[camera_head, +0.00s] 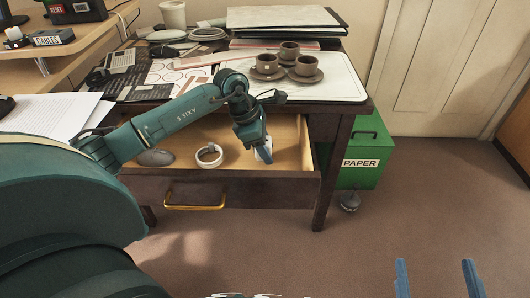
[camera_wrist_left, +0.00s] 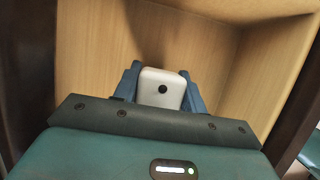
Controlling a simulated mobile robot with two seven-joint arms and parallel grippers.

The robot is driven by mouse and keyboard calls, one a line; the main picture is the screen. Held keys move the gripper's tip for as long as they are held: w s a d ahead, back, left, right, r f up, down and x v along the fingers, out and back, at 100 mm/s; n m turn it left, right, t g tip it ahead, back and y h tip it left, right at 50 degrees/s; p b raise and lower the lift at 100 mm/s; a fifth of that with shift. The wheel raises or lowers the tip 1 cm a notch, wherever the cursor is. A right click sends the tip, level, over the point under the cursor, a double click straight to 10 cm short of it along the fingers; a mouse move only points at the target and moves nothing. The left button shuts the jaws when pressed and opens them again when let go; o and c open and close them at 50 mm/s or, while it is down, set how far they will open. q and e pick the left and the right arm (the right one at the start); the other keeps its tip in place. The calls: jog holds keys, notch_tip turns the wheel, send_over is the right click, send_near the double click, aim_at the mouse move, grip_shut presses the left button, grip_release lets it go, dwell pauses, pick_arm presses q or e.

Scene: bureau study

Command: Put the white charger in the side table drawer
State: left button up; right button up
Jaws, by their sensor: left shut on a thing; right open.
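The white charger (camera_wrist_left: 161,90) is between the blue fingers of my left gripper (camera_wrist_left: 160,92) in the left wrist view. In the head view, my left gripper (camera_head: 264,152) points down into the open side table drawer (camera_head: 268,191), near its right end, with a bit of the white charger (camera_head: 265,145) showing at the fingers. Whether the charger touches the drawer floor I cannot tell. The drawer is pulled out and has a brass handle (camera_head: 195,207). My right gripper (camera_head: 437,280) is open and empty at the bottom right, over the floor.
A white ring-shaped object (camera_head: 209,157) and a grey rounded object (camera_head: 156,158) lie in the drawer's left and middle. Brown cups (camera_head: 289,52) on saucers and papers (camera_head: 180,76) cover the table top. A green paper bin (camera_head: 366,145) stands right of the table. The floor in front is clear.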

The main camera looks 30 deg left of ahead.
pick_arm(q)
jog(key=shift+f, duration=0.6)
jog(key=shift+r, duration=0.1)
jog(key=o, duration=1)
